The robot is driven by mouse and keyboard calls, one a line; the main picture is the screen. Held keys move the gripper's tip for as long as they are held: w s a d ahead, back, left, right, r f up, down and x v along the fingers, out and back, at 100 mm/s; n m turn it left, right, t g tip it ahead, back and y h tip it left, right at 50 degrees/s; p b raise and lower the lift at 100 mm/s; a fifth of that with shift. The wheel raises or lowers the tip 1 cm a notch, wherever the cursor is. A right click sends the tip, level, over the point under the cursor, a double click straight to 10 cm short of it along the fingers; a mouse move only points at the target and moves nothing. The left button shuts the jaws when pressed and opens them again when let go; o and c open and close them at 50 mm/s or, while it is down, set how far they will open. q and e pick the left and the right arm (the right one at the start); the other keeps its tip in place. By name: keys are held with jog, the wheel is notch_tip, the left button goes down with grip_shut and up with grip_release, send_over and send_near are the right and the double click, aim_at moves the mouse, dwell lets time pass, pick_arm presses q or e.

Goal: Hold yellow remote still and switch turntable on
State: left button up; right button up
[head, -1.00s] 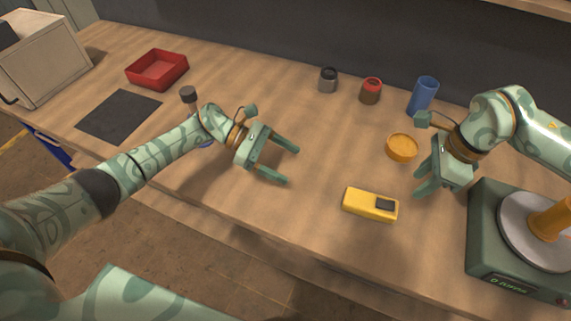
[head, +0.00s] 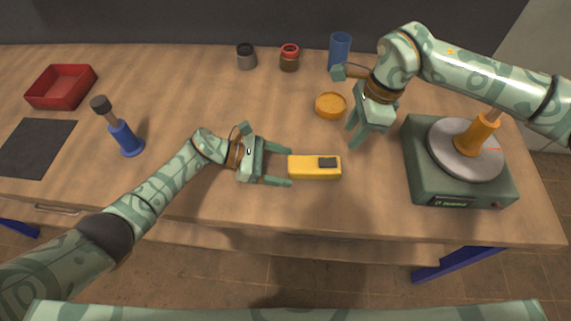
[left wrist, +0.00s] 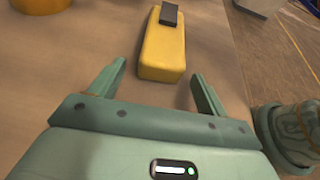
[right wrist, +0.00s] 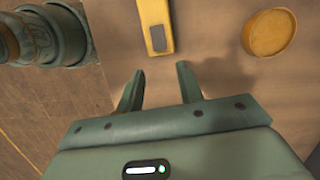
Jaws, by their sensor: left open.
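The yellow remote (head: 308,167), with a dark pad on its right end, lies flat on the table. My left gripper (head: 290,166) is open, its fingertips either side of the remote's left end; the left wrist view shows gaps between that end (left wrist: 162,60) and both fingers. My right gripper (head: 353,134) is open and empty behind and right of the remote. In the right wrist view the remote's dark-pad end (right wrist: 153,20) lies beyond its fingertips.
An orange round dish (head: 331,105) lies behind the remote. A blue cup (head: 339,50) and two jars stand at the back. A blue-handled tool (head: 125,138), red tray (head: 62,86) and dark mat (head: 36,148) are at the left.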

pick_arm(q)
jog(key=shift+d+f, duration=0.3)
jog(key=shift+d, duration=0.35)
